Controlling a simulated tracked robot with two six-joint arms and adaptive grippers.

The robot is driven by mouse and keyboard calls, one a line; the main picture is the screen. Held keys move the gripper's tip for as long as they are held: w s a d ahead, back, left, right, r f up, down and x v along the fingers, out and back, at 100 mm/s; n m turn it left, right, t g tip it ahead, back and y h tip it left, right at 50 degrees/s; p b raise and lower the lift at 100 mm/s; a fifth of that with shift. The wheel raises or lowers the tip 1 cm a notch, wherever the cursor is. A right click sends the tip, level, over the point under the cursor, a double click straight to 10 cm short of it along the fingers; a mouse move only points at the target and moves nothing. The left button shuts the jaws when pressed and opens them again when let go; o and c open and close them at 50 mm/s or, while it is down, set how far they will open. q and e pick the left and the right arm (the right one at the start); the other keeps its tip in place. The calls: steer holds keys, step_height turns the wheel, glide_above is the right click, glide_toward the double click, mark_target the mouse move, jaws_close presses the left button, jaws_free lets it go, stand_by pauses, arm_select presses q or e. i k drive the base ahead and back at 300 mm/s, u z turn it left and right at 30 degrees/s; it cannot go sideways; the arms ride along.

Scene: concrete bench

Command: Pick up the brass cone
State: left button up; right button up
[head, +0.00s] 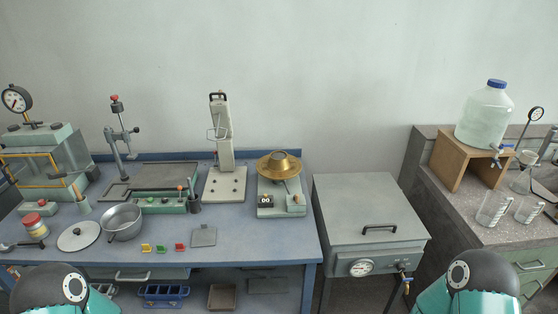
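The brass cone (280,158) stands on a round brass table plate (264,170) at the back right end of the blue bench. The plate belongs to a small pale green device (283,207) with a black counter on its front. Nothing covers the cone from this side. Only a rounded teal and dark part of each of my arms shows, at the bottom left and bottom right. Neither gripper is in view.
A tall stand (222,150) rises left of the cone. A metal bowl (122,221), a lid (79,236) and small coloured blocks (163,247) lie along the front. A grey lidded chest (365,205) stands right of the bench. The bench front right is clear.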

mark_target(284, 165)
steer(key=z, duration=0.05)
steer(key=k, duration=0.45)
steer(key=z, duration=0.15)
steer(key=i, duration=0.15)
steer(key=z, duration=1.55)
steer(key=i, duration=1.25)
steer(key=z, duration=0.95)
steer(key=i, duration=0.2)
steer(key=u, duration=3.7)
steer(key=i, duration=0.35)
steer(key=u, duration=0.8)
